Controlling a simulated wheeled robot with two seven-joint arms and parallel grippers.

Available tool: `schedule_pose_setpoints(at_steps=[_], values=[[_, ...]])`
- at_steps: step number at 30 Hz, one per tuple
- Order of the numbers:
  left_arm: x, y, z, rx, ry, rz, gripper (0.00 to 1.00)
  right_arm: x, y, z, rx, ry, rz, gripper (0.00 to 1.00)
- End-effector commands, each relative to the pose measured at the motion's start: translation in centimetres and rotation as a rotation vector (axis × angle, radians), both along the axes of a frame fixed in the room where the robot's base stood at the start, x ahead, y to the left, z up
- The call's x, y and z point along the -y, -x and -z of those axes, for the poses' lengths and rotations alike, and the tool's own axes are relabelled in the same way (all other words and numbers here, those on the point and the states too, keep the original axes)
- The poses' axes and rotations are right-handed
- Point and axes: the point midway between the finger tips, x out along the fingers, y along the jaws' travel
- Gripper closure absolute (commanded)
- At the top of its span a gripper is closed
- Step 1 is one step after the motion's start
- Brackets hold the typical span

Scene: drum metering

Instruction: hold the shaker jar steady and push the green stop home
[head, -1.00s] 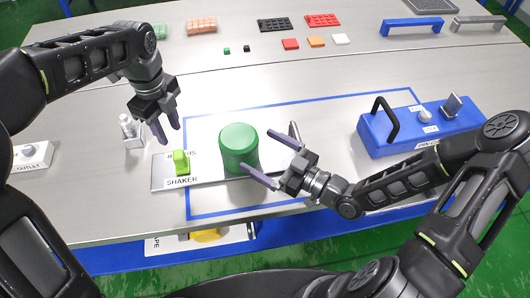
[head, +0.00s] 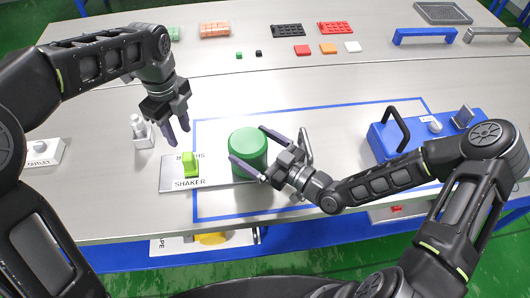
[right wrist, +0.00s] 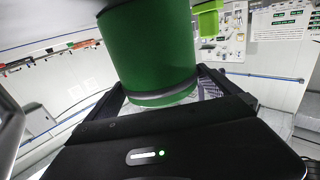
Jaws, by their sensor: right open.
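The dark green shaker jar (head: 248,150) stands upright on the SHAKER plate (head: 220,172). The lime green stop (head: 190,166) sits on the plate left of the jar, with a gap between them. My right gripper (head: 246,143) is open, one finger on each side of the jar; whether they touch it I cannot tell. In the right wrist view the jar (right wrist: 150,50) rises between the fingers, and a lime green piece (right wrist: 207,20) that looks like the stop shows beyond. My left gripper (head: 177,134) hangs empty with its fingers apart, above and left of the stop.
A blue unit (head: 425,135) with a black handle stands at right. Small coloured blocks and trays lie at the back. The table between is clear.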

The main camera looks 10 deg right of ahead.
Motion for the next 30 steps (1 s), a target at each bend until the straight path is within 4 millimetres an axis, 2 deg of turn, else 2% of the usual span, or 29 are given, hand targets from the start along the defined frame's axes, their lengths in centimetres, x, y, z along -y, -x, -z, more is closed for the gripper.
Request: schedule_pose_setpoints(at_steps=[4,13,30], values=[[0.0,0.0,0.0,0.0,0.0,0.0,0.64,-0.81,-0.74,0.0,0.0,0.0,0.0,0.0],[0.0,0.0,0.0,0.0,0.0,0.0,0.64,-0.91,-0.84,0.01,-0.001,0.001,0.0,0.01],[0.0,0.0,0.0,0.0,0.0,0.0,0.64,-0.89,-0.84,0.01,0.0,0.0,0.001,0.47]])
